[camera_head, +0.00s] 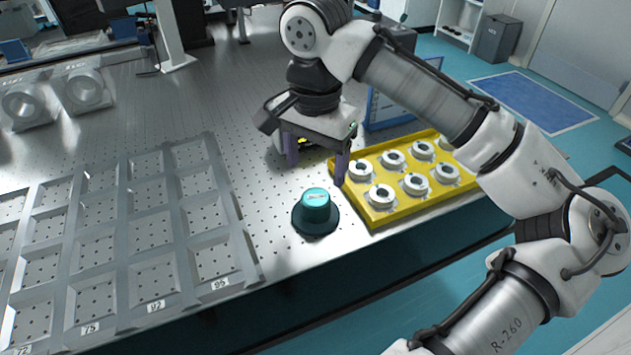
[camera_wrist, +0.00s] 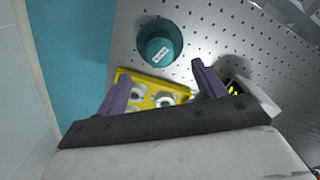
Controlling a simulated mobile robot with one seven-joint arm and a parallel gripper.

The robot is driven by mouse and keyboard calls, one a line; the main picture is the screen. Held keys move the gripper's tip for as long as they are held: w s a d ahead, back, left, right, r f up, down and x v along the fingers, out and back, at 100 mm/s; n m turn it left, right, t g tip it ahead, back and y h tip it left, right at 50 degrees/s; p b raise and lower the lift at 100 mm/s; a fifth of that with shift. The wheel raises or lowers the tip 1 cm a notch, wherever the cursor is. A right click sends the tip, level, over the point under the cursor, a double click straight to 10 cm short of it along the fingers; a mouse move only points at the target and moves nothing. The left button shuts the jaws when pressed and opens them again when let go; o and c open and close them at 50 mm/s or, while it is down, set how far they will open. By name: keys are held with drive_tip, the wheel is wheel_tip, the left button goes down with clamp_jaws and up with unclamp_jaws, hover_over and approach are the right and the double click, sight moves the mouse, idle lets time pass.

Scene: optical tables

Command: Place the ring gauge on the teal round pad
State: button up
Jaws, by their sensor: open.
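The teal round pad (camera_head: 299,225) is a dark teal disc on the table's front part. A teal cylinder (camera_head: 316,205) with a small label on top stands at its middle. The pad also shows at the top of the wrist view (camera_wrist: 177,37). Several ring-shaped metal pieces sit in rows in a yellow tray (camera_head: 375,217) right of the pad; I cannot tell which is the ring gauge. My gripper (camera_head: 317,163) is open and empty, pointing down, above the table behind the pad and beside the tray's left end. Its purple fingers (camera_wrist: 162,72) stand wide apart in the wrist view.
A grey compartment rack (camera_head: 172,246) with numbered labels fills the left. Two large grey ring-like pieces (camera_head: 22,104) stand at the far left. A yellow-black detailed object (camera_head: 305,142) is partly hidden behind my gripper. Bare perforated table lies between rack and pad.

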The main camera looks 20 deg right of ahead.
drive_tip(key=shift+r, duration=1.85)
